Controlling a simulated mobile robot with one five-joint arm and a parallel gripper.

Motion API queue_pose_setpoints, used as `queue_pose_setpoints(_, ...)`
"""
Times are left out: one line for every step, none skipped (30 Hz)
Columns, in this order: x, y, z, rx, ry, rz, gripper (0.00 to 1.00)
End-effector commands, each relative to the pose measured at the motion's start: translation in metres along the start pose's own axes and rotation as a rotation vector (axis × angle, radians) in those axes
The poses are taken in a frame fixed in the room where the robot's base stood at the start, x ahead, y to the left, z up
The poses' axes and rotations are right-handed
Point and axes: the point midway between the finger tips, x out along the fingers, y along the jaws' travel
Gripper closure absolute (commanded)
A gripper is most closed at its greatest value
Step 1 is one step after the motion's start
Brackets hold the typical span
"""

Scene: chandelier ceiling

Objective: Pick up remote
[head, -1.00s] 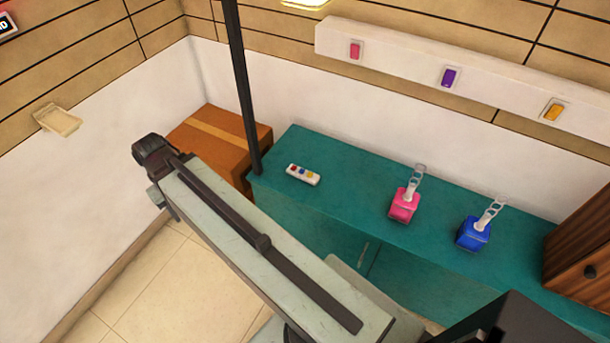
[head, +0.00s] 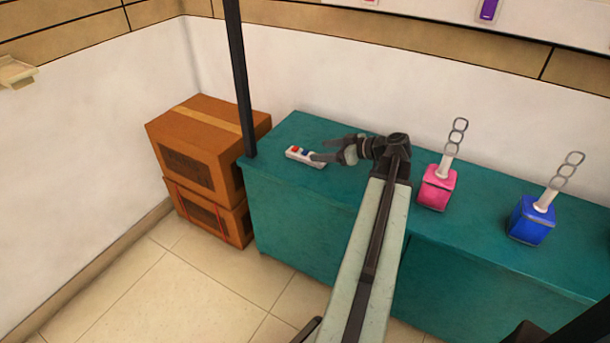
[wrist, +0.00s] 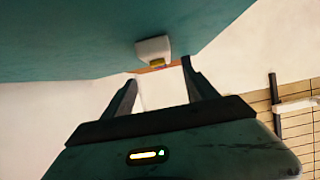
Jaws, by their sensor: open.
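The remote (head: 297,154) is a small white bar with coloured buttons. It lies on the left end of the teal counter (head: 290,127) in the head view. My gripper (head: 326,151) is open, low over the counter at the remote's right end, and its fingers overlap that end in the picture. In the wrist view the remote (wrist: 152,46) shows end-on beyond my open gripper (wrist: 158,72), ahead of the gap between the fingers. I cannot tell whether a finger touches the remote.
A pink bottle (head: 437,188) and a blue bottle (head: 530,222), each with a ringed top, stand on the counter to the right of my arm. Stacked cardboard boxes (head: 200,150) stand left of the counter. A dark vertical pole (head: 240,80) rises by the counter's left end.

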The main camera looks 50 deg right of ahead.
Motion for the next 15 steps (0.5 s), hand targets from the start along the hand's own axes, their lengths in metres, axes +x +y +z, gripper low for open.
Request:
queue_pose_setpoints(-0.003,0.003,0.003,-0.006,0.009,0.008,0.33)
queue_pose_setpoints(-0.004,0.004,0.002,-0.009,0.012,0.01,0.33)
queue_pose_setpoints(-0.005,0.004,0.001,-0.011,0.014,0.011,0.33)
queue_pose_setpoints(-0.004,0.004,0.001,-0.011,0.013,0.01,0.33)
queue_pose_setpoints(-0.002,0.004,0.001,-0.011,0.013,0.009,0.33)
queue_pose_setpoints(0.002,0.003,0.001,-0.011,0.012,0.008,0.33)
queue_pose_setpoints(0.006,0.003,0.002,-0.01,0.012,0.007,0.33)
queue_pose_setpoints(0.01,0.003,0.002,-0.01,0.012,0.007,0.33)
queue_pose_setpoints(0.016,0.003,0.003,-0.01,0.011,0.008,0.33)
queue_pose_setpoints(0.02,0.003,0.003,-0.01,0.011,0.007,0.33)
queue_pose_setpoints(0.022,0.003,0.002,-0.01,0.011,0.007,0.33)
queue_pose_setpoints(0.023,0.003,0.001,-0.009,0.011,0.007,0.33)
queue_pose_setpoints(0.023,0.003,0.001,-0.009,0.01,0.008,0.33)
queue_pose_setpoints(0.024,0.002,0.001,-0.009,0.01,0.008,0.33)
queue_pose_setpoints(0.026,0.002,0.002,-0.009,0.01,0.007,0.33)
